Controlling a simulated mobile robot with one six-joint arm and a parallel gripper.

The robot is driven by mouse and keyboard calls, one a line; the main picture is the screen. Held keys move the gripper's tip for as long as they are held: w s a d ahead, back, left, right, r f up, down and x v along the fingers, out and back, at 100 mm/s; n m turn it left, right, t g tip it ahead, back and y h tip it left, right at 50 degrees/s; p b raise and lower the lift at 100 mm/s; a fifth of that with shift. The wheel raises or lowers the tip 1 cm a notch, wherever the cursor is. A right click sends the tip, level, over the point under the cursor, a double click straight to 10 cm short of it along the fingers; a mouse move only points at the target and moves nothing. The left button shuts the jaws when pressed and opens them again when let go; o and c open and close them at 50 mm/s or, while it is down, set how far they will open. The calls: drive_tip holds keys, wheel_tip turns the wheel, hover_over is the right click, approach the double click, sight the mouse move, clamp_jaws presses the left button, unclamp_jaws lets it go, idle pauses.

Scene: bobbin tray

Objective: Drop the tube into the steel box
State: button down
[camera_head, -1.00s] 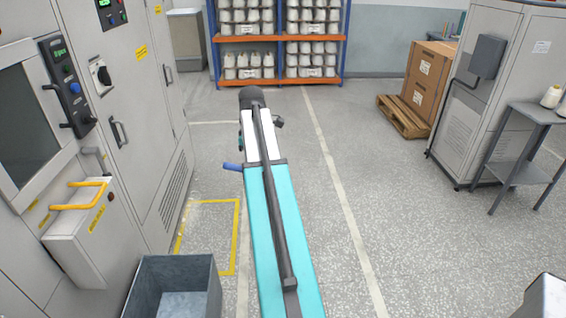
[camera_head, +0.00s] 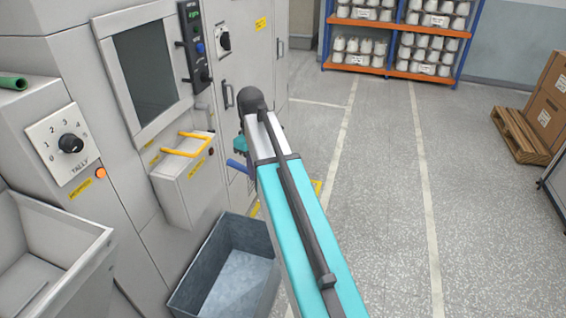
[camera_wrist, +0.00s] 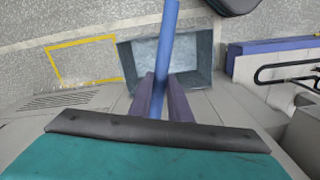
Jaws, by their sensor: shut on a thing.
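A blue tube (camera_head: 237,168) shows at the left of my arm in the head view. The wrist view shows the blue tube (camera_wrist: 168,35) between the two dark fingers of my gripper (camera_wrist: 161,88), which is shut on it. The open grey steel box (camera_head: 190,297) stands on the floor against the machine, left of my arm. In the wrist view the steel box (camera_wrist: 204,60) appears behind the tube and fingers. The visible part of its floor is bare; my arm hides some of its right side.
A machine has a small cabinet with a yellow handle (camera_head: 180,150) beside the box. A green tube (camera_head: 13,82) lies on a ledge at far left, above a grey bin (camera_head: 85,262). Bobbin shelves (camera_head: 395,22) and cartons on a pallet (camera_head: 520,135) stand behind.

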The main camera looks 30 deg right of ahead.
drive_tip(key=a+f, duration=0.1)
drive_tip(key=a, duration=1.3)
drive_tip(key=shift+w+f+n, duration=0.15)
drive_tip(key=shift+f+n, duration=0.05)
drive_tip(key=shift+n, duration=0.1)
